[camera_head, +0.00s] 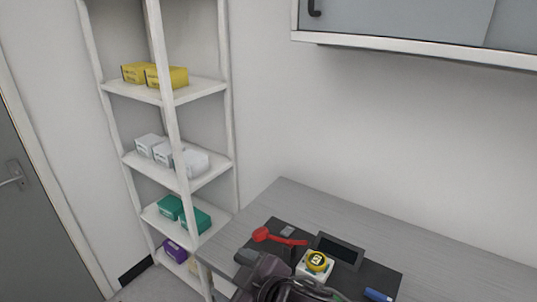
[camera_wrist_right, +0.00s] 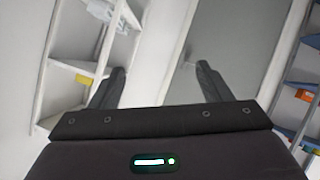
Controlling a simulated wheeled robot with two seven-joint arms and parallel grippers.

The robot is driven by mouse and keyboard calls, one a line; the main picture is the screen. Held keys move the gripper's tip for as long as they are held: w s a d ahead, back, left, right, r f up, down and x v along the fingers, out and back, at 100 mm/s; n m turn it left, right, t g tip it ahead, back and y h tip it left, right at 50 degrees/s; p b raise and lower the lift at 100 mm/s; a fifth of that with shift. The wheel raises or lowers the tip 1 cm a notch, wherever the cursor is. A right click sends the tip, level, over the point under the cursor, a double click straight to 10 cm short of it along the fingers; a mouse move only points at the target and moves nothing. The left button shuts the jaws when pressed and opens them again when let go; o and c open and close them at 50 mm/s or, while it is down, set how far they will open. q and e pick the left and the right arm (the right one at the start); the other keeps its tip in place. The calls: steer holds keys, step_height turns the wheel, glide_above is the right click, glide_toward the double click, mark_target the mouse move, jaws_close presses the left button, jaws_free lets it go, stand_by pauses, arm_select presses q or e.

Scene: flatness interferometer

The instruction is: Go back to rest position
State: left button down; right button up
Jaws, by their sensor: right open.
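My right gripper (camera_wrist_right: 162,68) is open in the right wrist view, its two dark fingers well apart with nothing between them. In the head view, dark parts of my right arm show at the bottom middle, in front of the near edge of the grey table (camera_head: 440,245). The fingertips are hard to make out there. My left gripper is not in the head view.
On the table's dark mat (camera_head: 377,277) are a red tool (camera_head: 278,237), a yellow round piece (camera_head: 317,261) on a white block, a dark panel (camera_head: 339,249) and a blue item (camera_head: 377,295). A white shelf (camera_head: 205,90) with boxes and a grey door (camera_head: 45,220) stand left.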

steer(key=s+d+f+m+h, duration=0.2)
steer(key=d+f+m+h, duration=0.4)
steer(key=d, duration=0.7)
steer(key=s+d+f+m+g+h, duration=0.3)
steer(key=s+d+f+m+g, duration=0.3)
steer(key=s+d+f, duration=0.45)
step_height(320, 180, down, 29)
steer(key=d+g+b, duration=0.1)
steer(key=d+b, duration=0.1)
steer(key=b, duration=0.1)
steer(key=s+d+f+g+b, duration=0.1)
steer(key=s+d+f+b, duration=0.1)
steer(key=s+f, duration=1.9)
step_height(320, 180, down, 2)
steer(key=shift+s+d+f+n+b, duration=0.1)
steer(key=shift+s+d+n+b, duration=0.2)
steer(key=shift+d, duration=0.6)
steer(key=shift+c, duration=0.4)
